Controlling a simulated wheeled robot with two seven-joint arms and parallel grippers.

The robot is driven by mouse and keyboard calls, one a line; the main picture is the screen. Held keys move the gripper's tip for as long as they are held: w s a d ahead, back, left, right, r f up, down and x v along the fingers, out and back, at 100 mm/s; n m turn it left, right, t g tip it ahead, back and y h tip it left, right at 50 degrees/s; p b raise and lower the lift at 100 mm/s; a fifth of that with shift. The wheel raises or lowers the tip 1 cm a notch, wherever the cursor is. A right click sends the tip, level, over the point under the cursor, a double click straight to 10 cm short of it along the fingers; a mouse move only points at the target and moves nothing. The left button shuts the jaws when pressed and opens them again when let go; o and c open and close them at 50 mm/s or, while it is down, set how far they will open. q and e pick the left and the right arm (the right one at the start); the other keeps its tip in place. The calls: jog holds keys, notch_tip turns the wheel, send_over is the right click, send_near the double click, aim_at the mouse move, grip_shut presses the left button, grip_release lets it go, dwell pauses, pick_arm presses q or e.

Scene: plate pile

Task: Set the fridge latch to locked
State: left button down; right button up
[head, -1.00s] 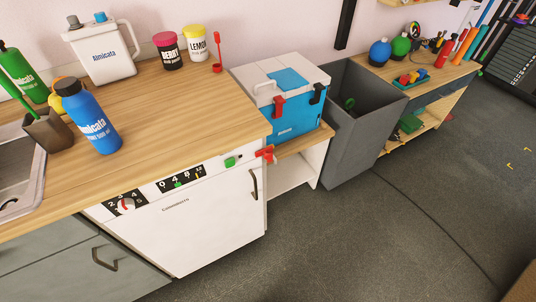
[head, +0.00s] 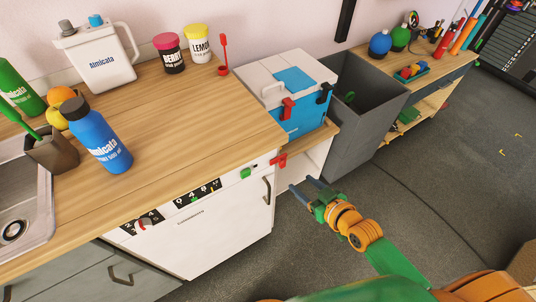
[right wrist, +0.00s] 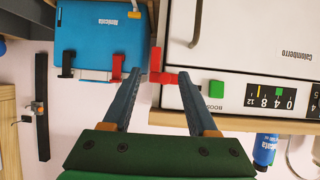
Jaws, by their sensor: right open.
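The white fridge (head: 235,225) stands under the wooden counter. Its red latch (head: 278,160) sits at the top right corner of the door, beside a green button (head: 246,173). My right gripper (head: 303,186) is open and empty, to the right of and below the latch in the head view, with a gap between them. In the right wrist view, which is turned over, the red latch (right wrist: 168,78) shows between the two fingertips (right wrist: 160,76), farther off. I cannot tell from its pose whether it is locked. My left gripper is not in view.
A blue and white cooler (head: 302,112) with a red clip stands right of the fridge on a low shelf. A grey bin (head: 370,125) is beyond it. A blue bottle (head: 98,140) stands on the counter (head: 185,120). The floor in front is clear.

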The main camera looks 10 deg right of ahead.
aim_at(283, 165)
jog(key=shift+t+y, duration=0.3)
jog(key=shift+y, duration=0.1)
jog(key=w+a, duration=0.1)
jog(key=w, duration=0.1)
jog(key=w+a+b, duration=0.1)
jog(key=w, duration=0.1)
jog(key=w+a, duration=0.1)
jog(key=w, duration=0.1)
jog(key=shift+w+a+r, duration=0.1)
jog(key=shift+w+r, duration=0.05)
jog(key=shift+w, duration=0.05)
jog(key=shift+s, duration=0.1)
grip_shut()
dwell(0.7)
